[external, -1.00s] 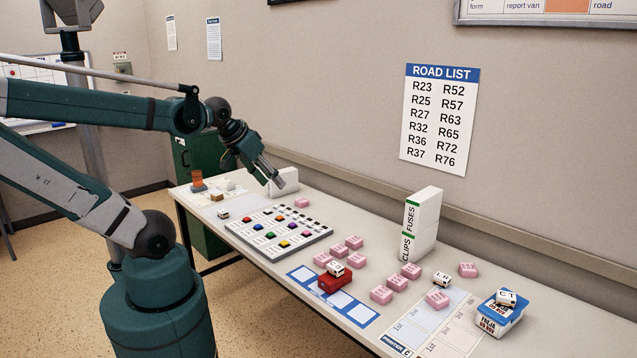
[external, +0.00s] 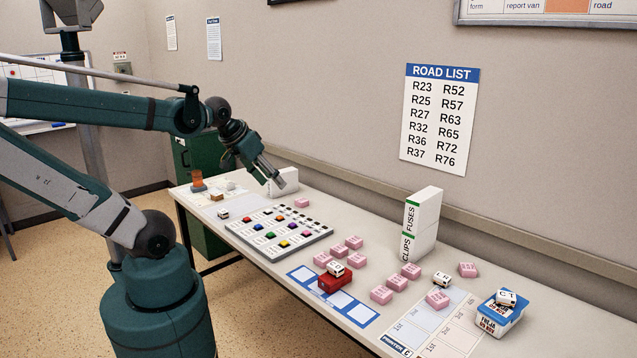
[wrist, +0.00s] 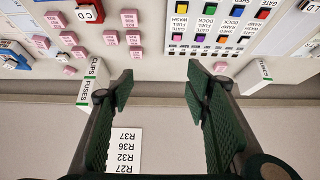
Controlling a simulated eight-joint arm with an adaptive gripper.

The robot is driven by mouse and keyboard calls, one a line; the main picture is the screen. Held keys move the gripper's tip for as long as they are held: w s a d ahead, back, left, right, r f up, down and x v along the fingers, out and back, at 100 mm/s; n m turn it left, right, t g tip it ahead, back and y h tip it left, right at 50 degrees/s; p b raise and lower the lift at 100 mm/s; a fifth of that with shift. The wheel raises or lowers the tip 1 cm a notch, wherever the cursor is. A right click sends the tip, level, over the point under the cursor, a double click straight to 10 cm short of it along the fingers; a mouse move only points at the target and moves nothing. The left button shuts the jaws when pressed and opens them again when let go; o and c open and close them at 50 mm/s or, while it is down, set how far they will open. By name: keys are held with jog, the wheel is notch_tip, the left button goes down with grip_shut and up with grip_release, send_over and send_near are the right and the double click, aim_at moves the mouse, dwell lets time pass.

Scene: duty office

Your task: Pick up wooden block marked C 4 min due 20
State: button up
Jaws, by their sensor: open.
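No block can be read as C 4 min due 20 in either view. A small brown wooden-looking block (external: 216,197) lies at the far left end of the table in the external view, its marking too small to read. A small white block (external: 223,214) with dark marks lies just in front of it. My gripper (external: 275,182) hangs above the back of the table, to the right of these blocks and beside a white box. In the wrist view my gripper (wrist: 158,80) has its fingers wide apart with nothing between them.
The grey board with coloured pieces (external: 262,245) lies below my gripper. A white box (external: 288,180) stands close behind it. The clips and fuses box (external: 424,225), several pink blocks (external: 381,294), a red box (external: 336,281) and a blue tin (external: 502,318) are to the right.

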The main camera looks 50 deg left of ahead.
jog(key=w+a+r+n+g+y, duration=0.15)
jog(key=w+a+n, duration=0.45)
jog(key=w+a, duration=0.7)
jog(key=w+a+f+n+g, duration=0.1)
jog(key=w+a+f+n, duration=0.15)
jog(key=a, duration=0.65)
jog(key=w+a+f+n+g, duration=0.1)
jog(key=w+a+n+g, duration=0.15)
jog(key=a, duration=0.65)
jog(key=n+g+h, duration=0.2)
jog(key=n, duration=0.6)
send_over(217, 194)
jog(key=shift+y, duration=0.25)
jog(key=f, duration=2.1)
jog(key=shift+w+d+f+p, duration=0.1)
jog(key=shift+w+p, duration=0.1)
jog(key=shift+p, duration=0.15)
jog(key=shift+s+a+f, duration=0.2)
jog(key=shift+a+f, duration=0.05)
jog(key=shift+a, duration=0.05)
jog(key=shift+f, duration=1.3)
